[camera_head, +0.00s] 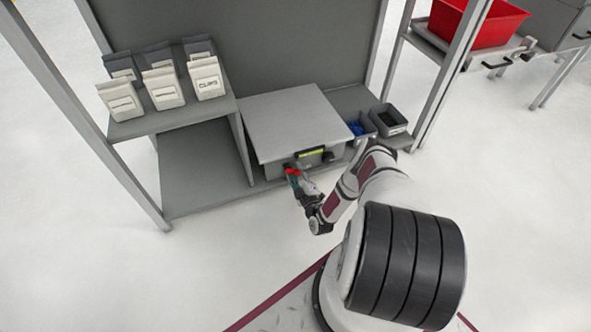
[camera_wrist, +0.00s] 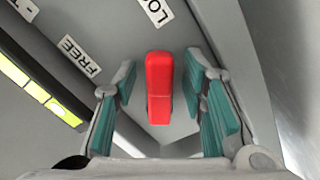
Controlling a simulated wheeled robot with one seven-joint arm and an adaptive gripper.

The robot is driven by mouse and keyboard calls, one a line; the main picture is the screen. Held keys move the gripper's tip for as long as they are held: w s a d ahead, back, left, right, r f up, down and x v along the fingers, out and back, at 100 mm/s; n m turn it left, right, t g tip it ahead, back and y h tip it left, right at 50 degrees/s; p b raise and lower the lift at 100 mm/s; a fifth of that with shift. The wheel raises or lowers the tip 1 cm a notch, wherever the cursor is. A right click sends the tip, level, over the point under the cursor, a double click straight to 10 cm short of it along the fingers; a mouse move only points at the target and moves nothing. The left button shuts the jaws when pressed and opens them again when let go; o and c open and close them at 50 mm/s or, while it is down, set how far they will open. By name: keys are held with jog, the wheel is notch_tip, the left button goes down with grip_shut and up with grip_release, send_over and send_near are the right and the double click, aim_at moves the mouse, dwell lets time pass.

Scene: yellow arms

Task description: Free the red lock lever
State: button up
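The red lock lever (camera_wrist: 159,88) shows in the middle of the wrist view, on the grey front of a lidded box. In the head view the lever (camera_head: 291,171) is a small red spot at the box's front. The word FREE (camera_wrist: 79,56) stands to its left in the wrist view, and a cut-off label beginning LO (camera_wrist: 157,10) stands above it. My gripper (camera_wrist: 161,74) is open, with a teal-padded finger on each side of the lever and a gap on both sides. The gripper (camera_head: 295,181) is partly hidden in the head view.
The grey box (camera_head: 292,119) sits on a shelf unit, with a yellow-green strip (camera_head: 312,153) and a black knob (camera_head: 328,156) on its front. White and grey packets (camera_head: 163,88) stand on the left shelf. Small dark bins (camera_head: 388,120) stand to the right.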

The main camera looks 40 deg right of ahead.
jog(key=shift+c, duration=0.3)
grip_shut()
